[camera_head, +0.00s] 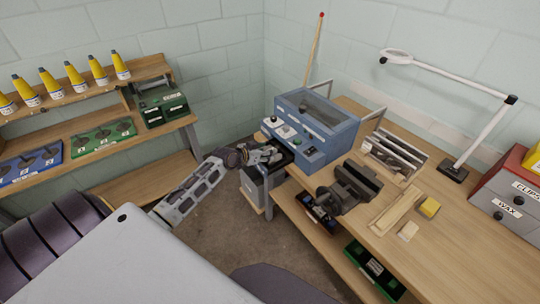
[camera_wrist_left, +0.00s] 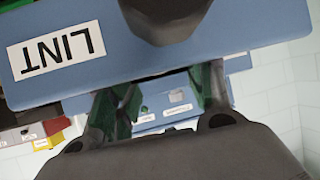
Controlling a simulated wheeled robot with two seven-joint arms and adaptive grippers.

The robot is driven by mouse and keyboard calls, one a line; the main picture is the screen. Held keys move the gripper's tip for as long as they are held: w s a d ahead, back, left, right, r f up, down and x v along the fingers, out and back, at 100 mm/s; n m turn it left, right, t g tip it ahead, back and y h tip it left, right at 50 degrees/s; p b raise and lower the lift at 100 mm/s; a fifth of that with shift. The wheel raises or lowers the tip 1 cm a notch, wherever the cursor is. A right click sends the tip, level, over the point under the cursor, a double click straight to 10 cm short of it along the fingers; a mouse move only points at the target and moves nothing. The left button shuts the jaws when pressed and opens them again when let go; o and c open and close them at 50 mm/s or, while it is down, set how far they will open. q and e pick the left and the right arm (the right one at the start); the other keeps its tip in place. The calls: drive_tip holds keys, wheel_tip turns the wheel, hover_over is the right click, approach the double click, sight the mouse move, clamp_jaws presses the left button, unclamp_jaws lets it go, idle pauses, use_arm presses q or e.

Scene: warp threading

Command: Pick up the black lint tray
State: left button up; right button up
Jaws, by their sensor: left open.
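My left gripper (camera_head: 272,154) is open at the front left corner of the blue machine (camera_head: 325,122). A dark, tray-like shape (camera_head: 284,163) shows beside the gripper, low against the machine's front; the gripper partly hides it. In the left wrist view, a blue panel (camera_wrist_left: 205,45) with an upside-down LINT label fills the top, close to the camera. A black rounded part (camera_wrist_left: 165,20) overlaps the panel's upper edge. The two fingers of the gripper, with green pads, also show there (camera_wrist_left: 165,100), apart, with no object clearly held between them. My right gripper is not in view.
A grey bin (camera_head: 255,194) stands under the gripper. The wooden bench (camera_head: 470,225) holds a dark vise-like device (camera_head: 348,188), a rack (camera_head: 393,155), a lamp (camera_head: 454,173) and a drawer box (camera_head: 508,200). A shelf with yellow cones (camera_head: 75,77) is at left. Floor shows between them.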

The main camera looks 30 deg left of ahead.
use_arm(q)
drive_tip(key=shift+x, duration=1.55)
drive_tip(key=shift+c, duration=0.4)
clamp_jaws()
